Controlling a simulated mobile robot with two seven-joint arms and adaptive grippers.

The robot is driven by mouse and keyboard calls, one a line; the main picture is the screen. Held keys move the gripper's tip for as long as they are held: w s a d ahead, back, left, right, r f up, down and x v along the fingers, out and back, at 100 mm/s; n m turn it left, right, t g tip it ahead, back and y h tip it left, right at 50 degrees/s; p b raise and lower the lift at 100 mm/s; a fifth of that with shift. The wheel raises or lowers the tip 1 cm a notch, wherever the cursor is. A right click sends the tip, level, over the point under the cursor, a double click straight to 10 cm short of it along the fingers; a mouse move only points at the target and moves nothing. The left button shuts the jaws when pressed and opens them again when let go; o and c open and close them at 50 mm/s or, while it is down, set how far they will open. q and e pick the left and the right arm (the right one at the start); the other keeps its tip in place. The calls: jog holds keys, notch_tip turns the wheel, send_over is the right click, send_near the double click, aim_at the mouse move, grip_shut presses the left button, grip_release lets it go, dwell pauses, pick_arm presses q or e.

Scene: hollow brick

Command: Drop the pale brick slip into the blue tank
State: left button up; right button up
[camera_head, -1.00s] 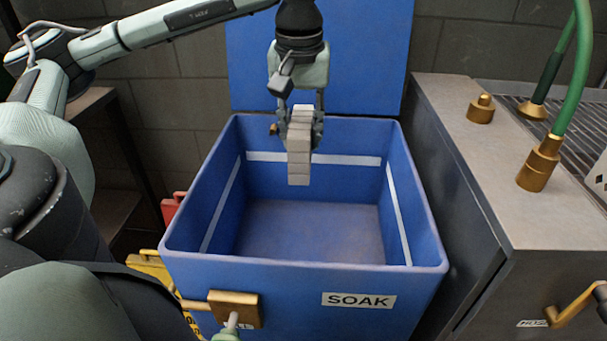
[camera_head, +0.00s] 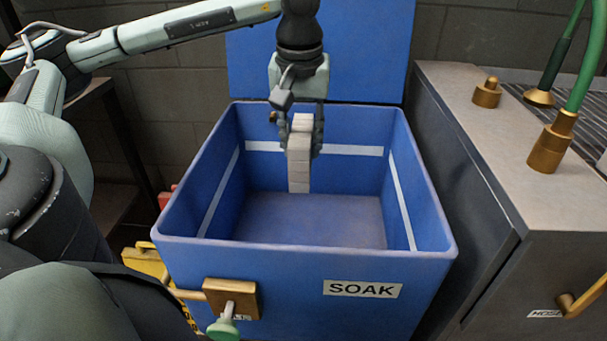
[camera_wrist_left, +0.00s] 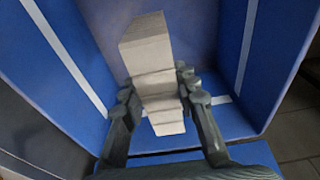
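The pale brick slip (camera_head: 299,170) hangs upright in my left gripper (camera_head: 301,138), whose fingers close on its two sides. The left wrist view also shows the slip (camera_wrist_left: 151,62) between the gripper's fingers (camera_wrist_left: 160,104). The blue tank (camera_head: 205,249) stands open at the centre, with a SOAK label on its front and a pale line around its inside walls. The slip is over the tank's opening, its lower end seemingly below the rim level. Its height above the tank floor (camera_head: 312,222) is hard to tell. My right gripper is not seen.
The raised blue lid (camera_head: 370,50) stands behind the tank. A grey-topped cabinet (camera_head: 480,150) with brass fittings and a green hose (camera_head: 585,70) is close on the right. A brass valve block (camera_head: 232,299) projects from the tank's front. A yellow object (camera_head: 146,263) is at the lower left.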

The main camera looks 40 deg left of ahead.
pick_arm(q)
jog(key=o, duration=0.5)
jog(key=shift+o, duration=0.2)
jog(key=r, duration=0.4)
jog(key=s+r, duration=0.1)
jog(key=r, duration=0.3)
jog(key=d+r, duration=0.1)
jog(key=r, duration=0.3)
jog(key=shift+s+d, duration=0.1)
jog(key=shift+s, duration=0.05)
jog(key=shift+f, duration=0.1)
